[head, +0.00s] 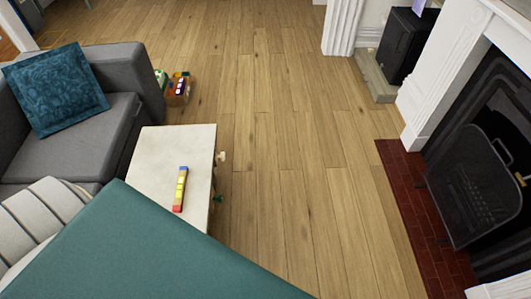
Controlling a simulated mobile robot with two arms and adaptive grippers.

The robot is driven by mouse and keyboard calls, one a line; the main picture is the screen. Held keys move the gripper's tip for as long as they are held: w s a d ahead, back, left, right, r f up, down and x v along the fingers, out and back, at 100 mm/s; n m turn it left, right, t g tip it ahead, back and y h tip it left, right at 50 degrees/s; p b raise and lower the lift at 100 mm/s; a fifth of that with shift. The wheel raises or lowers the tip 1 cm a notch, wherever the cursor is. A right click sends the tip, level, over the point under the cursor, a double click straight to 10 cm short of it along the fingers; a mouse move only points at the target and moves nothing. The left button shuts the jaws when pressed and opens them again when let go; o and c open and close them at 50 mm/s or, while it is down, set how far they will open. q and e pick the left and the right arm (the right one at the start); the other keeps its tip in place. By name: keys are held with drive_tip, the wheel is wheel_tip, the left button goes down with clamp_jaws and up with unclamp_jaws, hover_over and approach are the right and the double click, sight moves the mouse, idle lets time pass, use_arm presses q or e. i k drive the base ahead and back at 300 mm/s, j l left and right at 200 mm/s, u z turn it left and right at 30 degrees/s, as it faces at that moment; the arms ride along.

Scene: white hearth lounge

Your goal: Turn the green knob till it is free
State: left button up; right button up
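The green knob (219,198) is small and sits at the right side of a low white table (150,158), near its front end. It is partly dark, and how it is attached cannot be made out. A cream knob or peg (221,157) sticks out from the same side, farther back. A bar of coloured blocks (181,189), with blue, yellow and red parts, lies on the tabletop. Neither of my grippers shows in the head view.
A large teal surface (150,255) covers the lower left, hiding the table's near corner. A grey sofa (75,130) stands left. A crate of small items (178,90) sits on the floor behind. A fireplace with a dark screen (475,185) is right. The middle wooden floor (290,150) is clear.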

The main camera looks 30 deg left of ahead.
sight(219, 198)
drive_tip(key=i+l+u, duration=0.1)
drive_tip(key=i, duration=0.35)
drive_tip(key=i+l+u, duration=0.1)
drive_tip(key=i+l, duration=0.15)
drive_tip(key=i, duration=0.15)
drive_tip(key=i+l+u, duration=0.1)
drive_tip(key=i, duration=0.35)
drive_tip(key=l, duration=0.1)
